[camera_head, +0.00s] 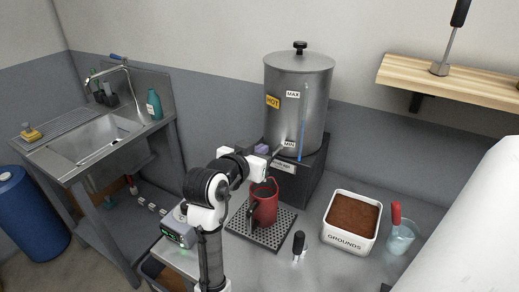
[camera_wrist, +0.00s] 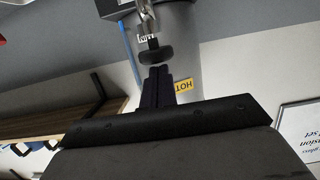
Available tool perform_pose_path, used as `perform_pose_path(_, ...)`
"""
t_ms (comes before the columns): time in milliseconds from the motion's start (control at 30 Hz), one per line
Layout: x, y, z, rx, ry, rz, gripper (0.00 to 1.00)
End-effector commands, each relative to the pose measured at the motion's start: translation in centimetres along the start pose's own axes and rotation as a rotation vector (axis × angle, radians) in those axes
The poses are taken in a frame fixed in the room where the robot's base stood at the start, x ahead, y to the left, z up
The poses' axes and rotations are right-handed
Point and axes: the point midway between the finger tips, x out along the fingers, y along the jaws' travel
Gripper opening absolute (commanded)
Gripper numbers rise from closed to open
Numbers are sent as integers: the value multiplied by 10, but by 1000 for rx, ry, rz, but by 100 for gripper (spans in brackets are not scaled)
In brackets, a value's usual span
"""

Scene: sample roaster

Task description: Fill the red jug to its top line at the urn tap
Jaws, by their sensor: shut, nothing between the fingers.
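The red jug (camera_head: 264,206) stands upright on the dark drip tray (camera_head: 243,226) below the urn's front; its water level and top line cannot be made out. The steel urn (camera_head: 290,95) has a blue sight tube (camera_head: 303,120) between MAX and MIN labels. My gripper (camera_head: 269,163) is in front of the urn's lower part, above the jug, and hides much of the tap in the head view. In the wrist view my shut fingers (camera_wrist: 157,84) point at the black tap knob (camera_wrist: 155,53), close to it; contact cannot be told. No water stream is visible.
A white GROUNDS tub (camera_head: 337,239) and a clear beaker with a red-handled tool (camera_head: 400,237) stand right of the tray. A black-handled tool (camera_head: 298,243) is in front. A wooden shelf (camera_head: 450,80) juts out upper right; a sink (camera_head: 95,138) is at left.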

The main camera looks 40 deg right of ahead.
Motion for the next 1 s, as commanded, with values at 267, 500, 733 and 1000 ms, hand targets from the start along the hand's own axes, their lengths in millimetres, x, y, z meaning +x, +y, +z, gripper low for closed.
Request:
perform_pose_path(267,5,0,21,-1,-1,1,0)
perform_pose_path(500,5,0,20,-1,-3,1,0)
perform_pose_path(733,5,0,21,-2,-4,2,0)
perform_pose_path(1000,6,0,21,-2,-5,2,0)
